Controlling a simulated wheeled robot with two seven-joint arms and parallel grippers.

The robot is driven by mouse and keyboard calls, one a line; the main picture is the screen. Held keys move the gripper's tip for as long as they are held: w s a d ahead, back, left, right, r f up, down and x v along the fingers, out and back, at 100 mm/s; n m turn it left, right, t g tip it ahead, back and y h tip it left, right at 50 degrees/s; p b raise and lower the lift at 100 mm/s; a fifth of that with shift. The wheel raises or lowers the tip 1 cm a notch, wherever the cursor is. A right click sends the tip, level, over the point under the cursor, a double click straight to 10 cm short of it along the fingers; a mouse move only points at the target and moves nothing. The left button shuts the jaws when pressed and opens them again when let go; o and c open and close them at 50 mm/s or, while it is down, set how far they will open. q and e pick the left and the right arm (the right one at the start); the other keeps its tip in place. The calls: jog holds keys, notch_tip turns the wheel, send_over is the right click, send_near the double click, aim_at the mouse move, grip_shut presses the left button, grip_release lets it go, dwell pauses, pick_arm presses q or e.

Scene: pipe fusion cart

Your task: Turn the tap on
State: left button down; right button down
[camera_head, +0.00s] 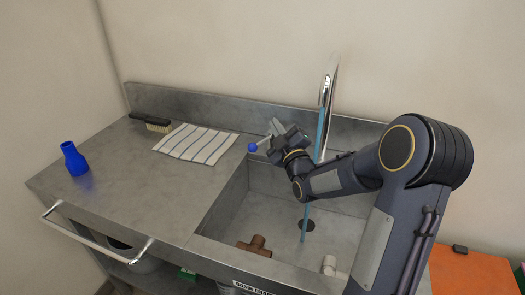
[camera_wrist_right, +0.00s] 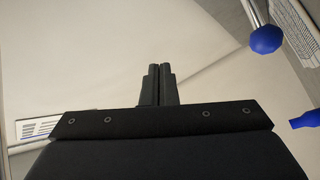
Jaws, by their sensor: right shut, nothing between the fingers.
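The chrome tap (camera_head: 329,82) rises behind the sink (camera_head: 262,205) with a curved spout. A thin blue stream of water (camera_head: 305,215) runs down from it to the dark drain. The tap's lever ends in a blue ball knob (camera_head: 252,147), which also shows at the upper right of the right wrist view (camera_wrist_right: 265,39). My right gripper (camera_head: 275,127) is beside the lever, just right of and above the knob. Its fingers are shut and empty in the wrist view (camera_wrist_right: 158,70); the knob is apart from them. Part of the tap's base is hidden behind my right arm. My left gripper is out of view.
A brown pipe tee (camera_head: 256,246) and a pale fitting (camera_head: 329,265) lie in the sink. A striped cloth (camera_head: 196,142), a brush (camera_head: 156,124) and a blue bottle-shaped piece (camera_head: 74,158) are on the left counter. A metal rail (camera_head: 95,240) runs along the front.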

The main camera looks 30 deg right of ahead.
jog(key=s+f+n+g+y, duration=0.1)
jog(key=s+n+y, duration=0.3)
jog(key=s+n, duration=0.25)
jog(key=n+g+y, duration=0.2)
jog(key=n+g, duration=0.2)
jog(key=n, duration=0.2)
send_near(256, 149)
jog(key=x, duration=0.7)
jog(key=shift+p, duration=0.35)
jog(key=shift+r, duration=0.1)
